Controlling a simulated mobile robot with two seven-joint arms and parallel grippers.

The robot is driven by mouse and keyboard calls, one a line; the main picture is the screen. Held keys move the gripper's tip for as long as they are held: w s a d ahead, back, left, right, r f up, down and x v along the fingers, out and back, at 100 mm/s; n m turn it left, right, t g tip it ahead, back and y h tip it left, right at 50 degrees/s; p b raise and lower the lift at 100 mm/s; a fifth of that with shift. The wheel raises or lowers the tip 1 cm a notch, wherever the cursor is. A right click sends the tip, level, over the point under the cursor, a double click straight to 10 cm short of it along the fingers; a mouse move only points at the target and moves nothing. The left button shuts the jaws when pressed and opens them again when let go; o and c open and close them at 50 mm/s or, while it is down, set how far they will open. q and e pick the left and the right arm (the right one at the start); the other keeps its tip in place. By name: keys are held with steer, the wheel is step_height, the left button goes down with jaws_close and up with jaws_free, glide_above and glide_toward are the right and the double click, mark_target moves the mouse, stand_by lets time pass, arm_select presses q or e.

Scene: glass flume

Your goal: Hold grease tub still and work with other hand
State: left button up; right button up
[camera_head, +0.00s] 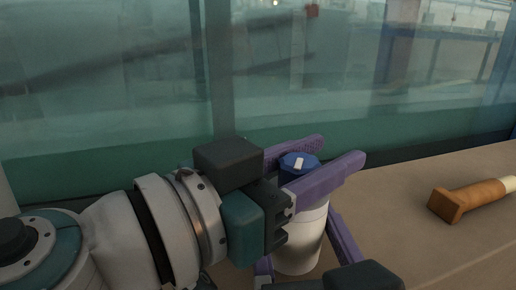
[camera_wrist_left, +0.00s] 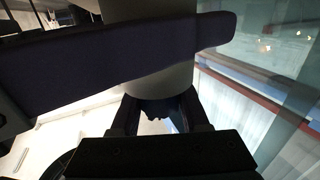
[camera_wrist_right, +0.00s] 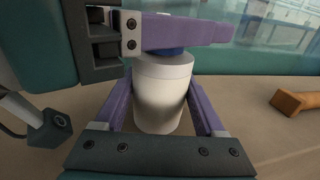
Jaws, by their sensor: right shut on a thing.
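The grease tub is a white cylinder (camera_head: 299,245) with a blue lid (camera_head: 299,165) that has a small white mark on top. It stands upright on the tan surface. My right gripper (camera_wrist_right: 158,97) is shut on the tub's white body, one purple finger on each side. My left gripper (camera_head: 343,148) is at lid height with its purple fingers apart, one on each side of the lid. It looks open; the lid's near side is partly hidden by a finger. The tub's pale body also fills the top of the left wrist view (camera_wrist_left: 155,60).
An orange-brown tool (camera_head: 468,199) with a square end and a pale part lies to the right on the bare tan surface (camera_head: 420,245). The glass flume wall (camera_head: 330,90) runs close behind the tub.

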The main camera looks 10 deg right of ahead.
arm_select(q)
jaws_close()
steer(key=shift+r, duration=0.1)
steer(key=shift+w+n+t+y, duration=0.1)
steer(key=shift+n+t+y, duration=0.25)
steer(key=shift+t, duration=0.35)
steer(key=n+t+y, duration=0.2)
steer(key=n+t, duration=0.1)
steer(key=shift+w+a, duration=0.15)
steer(key=shift+w, duration=0.05)
steer(key=shift+a+n+t+y, duration=0.1)
steer(key=shift+n+t+y, duration=0.35)
steer(key=shift+t+y, duration=0.15)
steer(key=shift+w+a+y, duration=0.1)
steer(key=shift+w+y, duration=0.1)
steer(key=shift+y, duration=0.05)
